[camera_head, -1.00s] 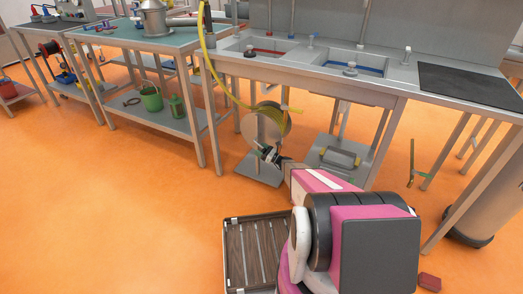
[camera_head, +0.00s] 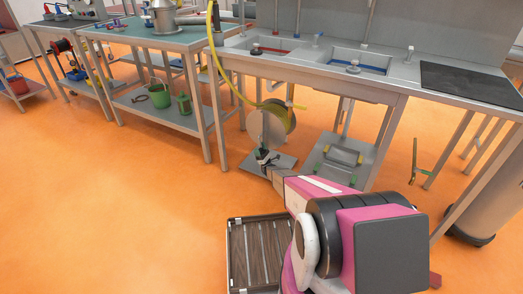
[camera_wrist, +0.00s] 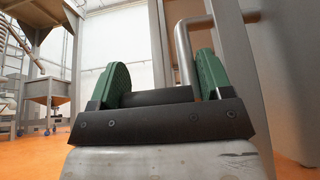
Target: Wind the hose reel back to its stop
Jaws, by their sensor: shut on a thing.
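The hose reel stands under the sink bench in the head view, with a pale round side disc (camera_head: 265,127) facing me. A yellow hose (camera_head: 231,80) runs from the reel up past the bench edge. My gripper (camera_head: 264,156) is at the lower part of the disc, on its near side. In the wrist view my gripper's two green pads (camera_wrist: 158,85) stand apart, with a dark cylinder (camera_wrist: 157,97) between them that looks like the crank grip. A grey bent rod (camera_wrist: 184,55) rises behind it. The reel's stop cannot be made out.
The sink bench (camera_head: 400,85) overhangs the reel, with its legs on both sides. A grey floor unit (camera_head: 335,160) stands right of the reel. A slatted case (camera_head: 258,255) lies beside my arm. Orange floor is open at left.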

